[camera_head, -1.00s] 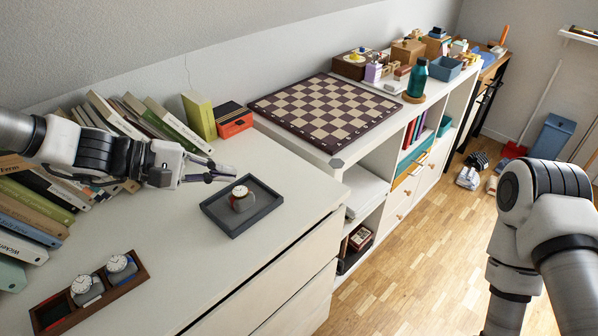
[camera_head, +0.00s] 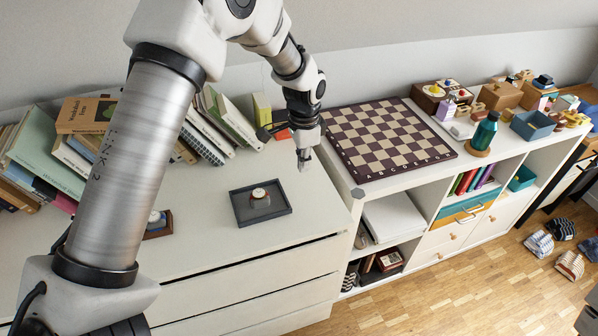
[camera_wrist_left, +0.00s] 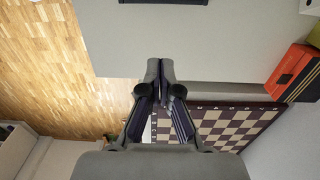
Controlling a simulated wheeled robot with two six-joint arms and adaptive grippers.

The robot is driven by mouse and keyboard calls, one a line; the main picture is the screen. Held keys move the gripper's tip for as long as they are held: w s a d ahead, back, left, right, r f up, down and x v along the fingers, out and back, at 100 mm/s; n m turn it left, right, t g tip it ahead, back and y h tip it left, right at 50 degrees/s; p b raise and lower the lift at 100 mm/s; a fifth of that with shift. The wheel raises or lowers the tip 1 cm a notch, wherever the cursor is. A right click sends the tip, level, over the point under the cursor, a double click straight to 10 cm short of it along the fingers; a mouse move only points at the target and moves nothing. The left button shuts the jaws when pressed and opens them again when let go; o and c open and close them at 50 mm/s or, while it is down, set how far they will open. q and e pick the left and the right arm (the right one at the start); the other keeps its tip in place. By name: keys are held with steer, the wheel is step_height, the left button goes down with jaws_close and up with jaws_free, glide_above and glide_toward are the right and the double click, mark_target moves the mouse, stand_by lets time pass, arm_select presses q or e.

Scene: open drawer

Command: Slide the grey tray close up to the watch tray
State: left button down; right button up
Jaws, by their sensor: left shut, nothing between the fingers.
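The grey tray (camera_head: 242,209) lies on the white dresser top, with one watch (camera_head: 259,195) in it. The brown watch tray (camera_head: 160,231) is to its left and mostly hidden behind my left arm; part of a watch in it shows. My left gripper (camera_head: 306,163) points down at the dresser top, to the right of the grey tray and apart from it. In the left wrist view its fingertips (camera_wrist_left: 166,66) are together and empty. A dark strip at that view's top edge looks like the grey tray (camera_wrist_left: 165,2). My right gripper is out of view.
An orange box (camera_head: 283,133) and leaning books (camera_head: 207,132) stand at the dresser's back. The dresser top between the two trays looks clear where visible.

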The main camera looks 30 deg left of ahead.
mark_target(291, 198)
arm_select(q)
steer(key=f, duration=0.1)
steer(key=d+f, duration=0.1)
steer(key=f, duration=0.3)
steer(key=shift+w+d+f, duration=0.1)
steer(key=shift+w+d, duration=0.05)
steer(key=shift+w, duration=0.1)
steer(key=f, duration=0.3)
steer(key=shift+s+a+f+p, duration=0.15)
steer(key=shift+a+f+p, duration=0.1)
steer(key=shift+p, duration=0.15)
steer(key=shift+s+a+f+p, duration=0.15)
steer(key=shift+s+a+p, duration=0.5)
steer(key=shift+s+a, duration=0.55)
steer(key=shift+s+a+f, duration=0.1)
steer(key=shift+s+a, duration=0.05)
steer(key=shift+s, duration=0.15)
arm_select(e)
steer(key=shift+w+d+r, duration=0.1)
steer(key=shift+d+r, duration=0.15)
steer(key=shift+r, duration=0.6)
